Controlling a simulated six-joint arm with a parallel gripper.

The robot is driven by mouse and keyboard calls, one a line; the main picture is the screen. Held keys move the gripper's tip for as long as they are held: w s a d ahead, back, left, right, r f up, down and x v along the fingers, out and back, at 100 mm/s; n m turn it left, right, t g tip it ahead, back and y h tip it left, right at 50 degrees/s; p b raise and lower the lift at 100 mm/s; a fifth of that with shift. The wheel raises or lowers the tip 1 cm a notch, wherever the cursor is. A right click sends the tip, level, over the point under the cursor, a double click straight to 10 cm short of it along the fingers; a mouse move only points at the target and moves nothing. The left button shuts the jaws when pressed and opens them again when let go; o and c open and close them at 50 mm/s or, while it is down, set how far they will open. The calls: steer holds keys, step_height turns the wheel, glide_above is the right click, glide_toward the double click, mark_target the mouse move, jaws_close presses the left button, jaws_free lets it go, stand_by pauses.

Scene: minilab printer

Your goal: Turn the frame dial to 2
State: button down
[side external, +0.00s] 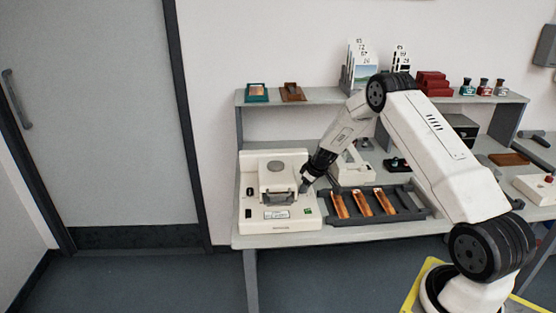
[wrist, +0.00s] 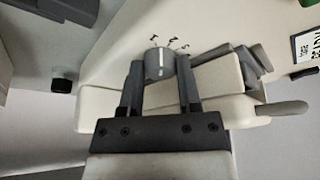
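The frame dial (wrist: 160,64) is a grey round knob with a white line on the white printer unit (side external: 254,214). The wrist view shows it between the two fingertips of my gripper (wrist: 160,72). The line points nearly straight up in that view. Small dark marks (wrist: 173,42) fan out beyond the dial; the line points between the leftmost and middle ones, and the digits are hard to read. The fingers are very close to both sides of the dial; whether they touch it is unclear. In the side external view, my gripper (side external: 306,184) is at the unit's right side, hiding the dial.
A dark tray with copper-coloured strips (side external: 362,202) lies right of the printer unit on the grey bench. A shelf (side external: 318,98) runs behind, with small boxes, cards and bottles.

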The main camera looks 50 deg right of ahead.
steer(key=shift+m, duration=0.5)
steer(key=shift+a+m+h, duration=0.1)
steer(key=shift+m+h, duration=0.3)
steer(key=shift+m, duration=0.2)
steer(key=shift+m+h, duration=0.4)
steer(key=shift+m, duration=0.6)
steer(key=c, duration=0.6)
jaws_free()
steer(key=shift+r, duration=0.1)
steer(key=shift+v, duration=3.85)
steer(key=shift+w, duration=0.1)
